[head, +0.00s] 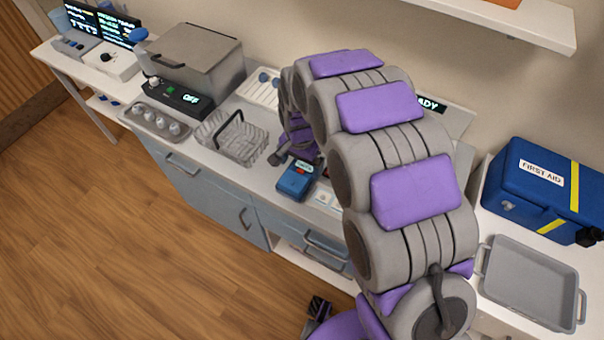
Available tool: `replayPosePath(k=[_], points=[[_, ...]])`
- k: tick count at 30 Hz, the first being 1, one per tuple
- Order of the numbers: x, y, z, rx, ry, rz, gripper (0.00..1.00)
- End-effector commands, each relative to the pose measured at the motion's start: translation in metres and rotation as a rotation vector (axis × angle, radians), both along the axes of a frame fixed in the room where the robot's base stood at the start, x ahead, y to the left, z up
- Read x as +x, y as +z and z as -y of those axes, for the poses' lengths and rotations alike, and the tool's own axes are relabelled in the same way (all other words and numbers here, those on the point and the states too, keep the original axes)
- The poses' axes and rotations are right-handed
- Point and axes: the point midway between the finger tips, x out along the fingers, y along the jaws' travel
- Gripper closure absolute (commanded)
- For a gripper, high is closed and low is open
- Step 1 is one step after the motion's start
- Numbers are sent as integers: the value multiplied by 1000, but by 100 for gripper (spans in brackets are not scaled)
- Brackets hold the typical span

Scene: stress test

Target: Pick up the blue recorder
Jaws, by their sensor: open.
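The blue recorder (295,181) is a small boxy device with a little lit screen and a red mark. It lies on the counter in the middle of the head view, right of the wire basket. My gripper (295,158) is open at the end of my purple and grey arm, just behind the recorder's far edge in the picture. Nothing shows between its fingers. I cannot tell whether a finger touches the recorder or how high the gripper is above it.
The wire basket (233,140) with a dark handle stands left of the recorder. Farther left are a metal-lidded machine (197,57) and a tray with several round knobs (157,120). A blue first aid case (545,190) and an empty grey tray (528,283) are right. A wall shelf (510,20) overhangs.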

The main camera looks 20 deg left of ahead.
Motion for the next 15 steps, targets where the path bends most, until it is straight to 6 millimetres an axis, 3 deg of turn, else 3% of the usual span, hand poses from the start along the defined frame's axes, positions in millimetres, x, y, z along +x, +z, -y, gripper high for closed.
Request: replayPosePath(k=[4,11,15], points=[[0,-21,-1,0,2,2,0],[0,-21,-1,1,1,3,0],[0,-21,0,1,1,2,12]])
